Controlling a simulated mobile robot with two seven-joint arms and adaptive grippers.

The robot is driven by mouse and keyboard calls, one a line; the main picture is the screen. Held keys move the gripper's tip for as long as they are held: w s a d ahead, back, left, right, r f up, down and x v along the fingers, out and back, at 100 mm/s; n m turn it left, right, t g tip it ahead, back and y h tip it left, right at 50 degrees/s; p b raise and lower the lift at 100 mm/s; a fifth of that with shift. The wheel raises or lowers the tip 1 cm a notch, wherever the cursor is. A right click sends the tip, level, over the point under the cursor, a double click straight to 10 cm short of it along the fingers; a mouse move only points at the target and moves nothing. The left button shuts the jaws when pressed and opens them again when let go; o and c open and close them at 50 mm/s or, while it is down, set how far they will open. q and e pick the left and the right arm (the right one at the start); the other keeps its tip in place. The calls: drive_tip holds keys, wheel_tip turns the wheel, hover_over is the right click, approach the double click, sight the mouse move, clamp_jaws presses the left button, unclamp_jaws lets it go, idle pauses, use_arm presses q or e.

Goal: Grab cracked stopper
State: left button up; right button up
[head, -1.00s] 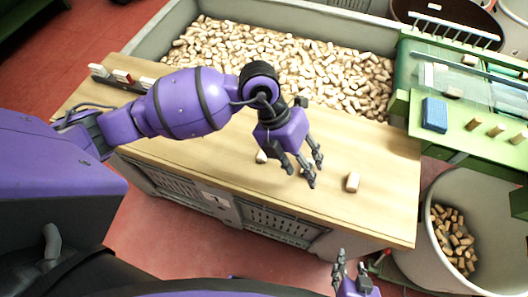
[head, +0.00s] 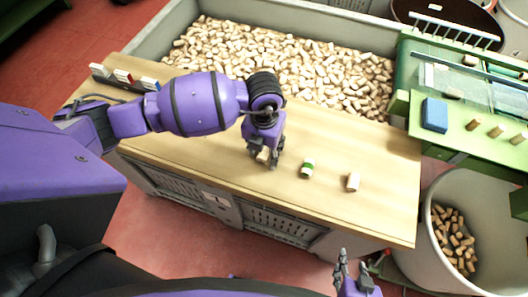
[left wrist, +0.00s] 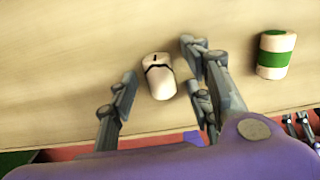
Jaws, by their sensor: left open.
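The cracked stopper (left wrist: 157,77), pale cork with a dark branching crack, lies on the wooden bench top. In the left wrist view it sits between the fingers of my left gripper (left wrist: 160,90), which is open, with a gap on the left finger's side. In the head view the stopper (head: 262,156) is partly hidden by my left gripper (head: 263,160), low over the bench. My right gripper (head: 352,278) is at the bottom edge, open and apart from the stoppers.
A plain stopper (head: 353,182) is further right on the bench (head: 385,160). A big bin of corks (head: 290,65) lies behind. A green stand with a blue block (head: 434,115) and several stoppers is at right, above a round bin (head: 490,195). Small blocks sit in a dark holder (head: 122,78).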

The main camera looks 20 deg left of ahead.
use_arm(q)
drive_tip(key=shift+c, duration=0.3)
drive_tip(key=c, duration=0.8)
drive_tip(key=shift+r, duration=0.15)
